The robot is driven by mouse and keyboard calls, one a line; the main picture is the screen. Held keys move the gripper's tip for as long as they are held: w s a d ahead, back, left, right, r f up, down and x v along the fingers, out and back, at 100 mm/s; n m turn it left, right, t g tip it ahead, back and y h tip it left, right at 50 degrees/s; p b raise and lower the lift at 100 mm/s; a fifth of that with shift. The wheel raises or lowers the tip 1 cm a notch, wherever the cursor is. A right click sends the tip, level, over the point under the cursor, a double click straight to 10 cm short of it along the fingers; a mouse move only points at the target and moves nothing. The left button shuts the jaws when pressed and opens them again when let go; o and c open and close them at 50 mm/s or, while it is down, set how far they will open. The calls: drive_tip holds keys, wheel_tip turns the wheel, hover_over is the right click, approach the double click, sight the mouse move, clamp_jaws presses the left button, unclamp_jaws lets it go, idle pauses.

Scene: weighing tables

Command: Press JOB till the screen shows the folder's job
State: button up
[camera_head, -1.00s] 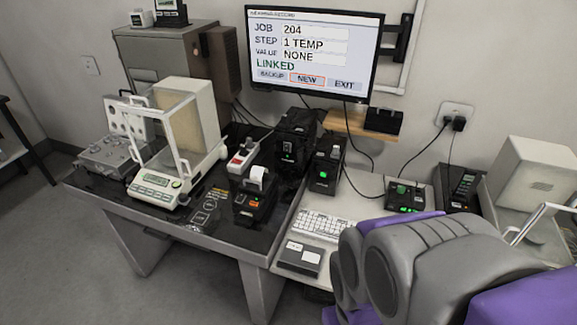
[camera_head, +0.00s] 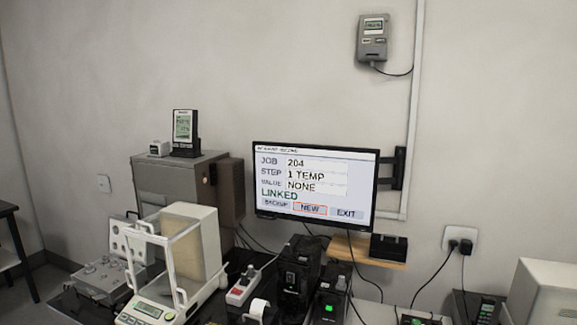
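The wall screen (camera_head: 317,188) reads JOB 204, STEP 1 TEMP, VALUE NONE and LINKED. Along its bottom are BACKUP, NEW and EXIT, with a red outline around NEW (camera_head: 310,208). I see no folder in this view. The JOB key cannot be made out; the keyboard and small box on the lower table are below the frame. My gripper is out of view.
A balance with a glass shield (camera_head: 185,255) stands at lower left. A grey cabinet (camera_head: 170,185) holds a small display (camera_head: 185,130). A wall unit (camera_head: 372,38) hangs at top right.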

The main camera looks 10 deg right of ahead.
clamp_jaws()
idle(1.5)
